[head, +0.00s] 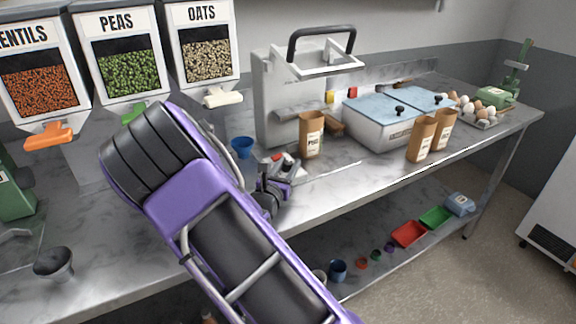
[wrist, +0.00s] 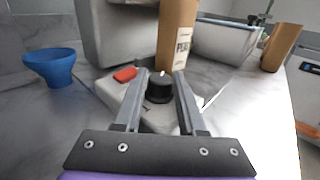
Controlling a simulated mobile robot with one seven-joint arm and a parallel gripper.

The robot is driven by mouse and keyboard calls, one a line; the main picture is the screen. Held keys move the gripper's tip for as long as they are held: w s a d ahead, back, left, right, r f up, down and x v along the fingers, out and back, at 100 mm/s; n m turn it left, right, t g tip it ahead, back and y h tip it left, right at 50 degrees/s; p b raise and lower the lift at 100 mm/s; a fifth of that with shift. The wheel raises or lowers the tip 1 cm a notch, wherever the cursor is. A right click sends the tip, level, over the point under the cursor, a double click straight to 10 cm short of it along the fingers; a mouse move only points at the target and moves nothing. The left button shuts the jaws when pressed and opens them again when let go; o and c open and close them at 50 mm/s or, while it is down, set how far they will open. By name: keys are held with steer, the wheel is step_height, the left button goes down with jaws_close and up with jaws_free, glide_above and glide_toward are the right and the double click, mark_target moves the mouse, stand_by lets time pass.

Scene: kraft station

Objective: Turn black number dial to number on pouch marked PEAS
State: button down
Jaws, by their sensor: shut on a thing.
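The black number dial (wrist: 159,90) sits on a pale base in the wrist view. My gripper (wrist: 161,74) has one finger on each side of the dial and is shut on it. In the head view my gripper (head: 277,172) is at the low front part of the grey machine, and the dial is hard to make out there. A brown pouch (wrist: 177,32) stands just behind the dial, its label partly readable. The same pouch shows in the head view (head: 311,138), upright on the bench; its number is too small to read. The dial's numbers cannot be read.
A red switch (wrist: 125,74) is left of the dial. A blue funnel cup (wrist: 50,66) stands further left. The grey machine (head: 285,95) rises behind. Two more brown pouches (head: 422,140) stand right, by a lidded container (head: 378,128). Dispensers (head: 118,60) hang at back left.

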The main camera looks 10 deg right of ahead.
stand_by(0.3)
steer(key=c, duration=0.5)
jaws_free()
steer(key=shift+s, duration=0.1)
steer(key=p+v, duration=0.1)
steer(key=v, duration=1.6)
steer(key=shift+s, duration=0.25)
steer(key=shift+d, duration=0.1)
